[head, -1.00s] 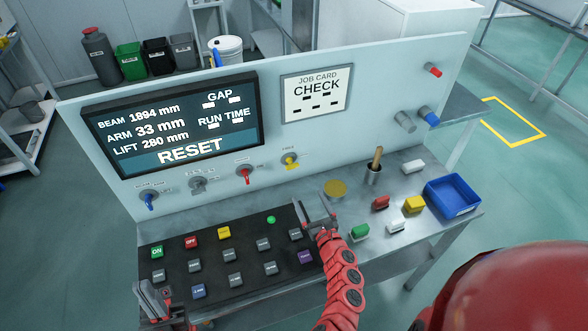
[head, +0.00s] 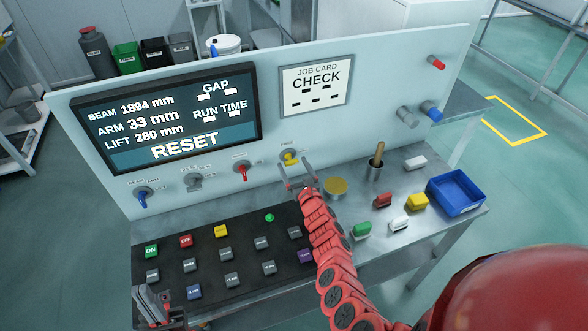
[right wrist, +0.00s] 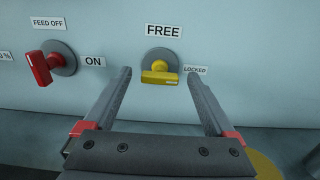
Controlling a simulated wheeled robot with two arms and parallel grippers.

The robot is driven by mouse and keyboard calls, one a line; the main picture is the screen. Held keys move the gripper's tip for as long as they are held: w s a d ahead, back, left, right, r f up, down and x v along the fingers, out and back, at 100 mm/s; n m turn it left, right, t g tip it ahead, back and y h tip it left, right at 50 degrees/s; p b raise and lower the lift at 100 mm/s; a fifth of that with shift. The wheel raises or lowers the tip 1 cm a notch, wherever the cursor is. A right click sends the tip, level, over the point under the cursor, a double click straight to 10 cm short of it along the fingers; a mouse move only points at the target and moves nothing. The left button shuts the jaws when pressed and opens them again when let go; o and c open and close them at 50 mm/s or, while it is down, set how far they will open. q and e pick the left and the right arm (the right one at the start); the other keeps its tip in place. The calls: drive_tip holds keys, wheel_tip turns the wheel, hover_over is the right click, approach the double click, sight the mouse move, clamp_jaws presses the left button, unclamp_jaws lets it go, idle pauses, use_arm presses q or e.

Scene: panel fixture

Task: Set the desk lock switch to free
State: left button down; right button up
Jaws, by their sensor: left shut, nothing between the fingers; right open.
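The lock switch, a yellow lever on a grey dial, sits low on the upright panel (head: 289,159). In the right wrist view the yellow switch (right wrist: 160,77) lies about level, its end toward the LOCKED label (right wrist: 195,70) at its right. The FREE label (right wrist: 163,31) is above it. My right gripper (head: 297,175) is open, just in front of and below the switch. In the right wrist view my right gripper's fingertips (right wrist: 160,76) appear either side of the switch, with nothing held. My left gripper (head: 152,306) is shut and empty at the desk's front left.
A red switch (head: 243,172), with FEED OFF and ON labels, sits left of the yellow one. A black key pad (head: 215,268) covers the desk's left. A brass disc (head: 336,187), wooden-handled cup (head: 375,168) and blue tray (head: 457,193) stand to the right.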

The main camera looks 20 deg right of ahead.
drive_tip(key=c, duration=1.4)
drive_tip(key=n+b, duration=0.3)
drive_tip(key=n, duration=0.1)
drive_tip(key=shift+a+f, duration=0.1)
drive_tip(key=shift+f, duration=0.05)
drive_tip(key=shift+a+f+n+b, duration=0.1)
drive_tip(key=shift+n+b, duration=4.4)
drive_tip(key=shift+n, duration=2.4)
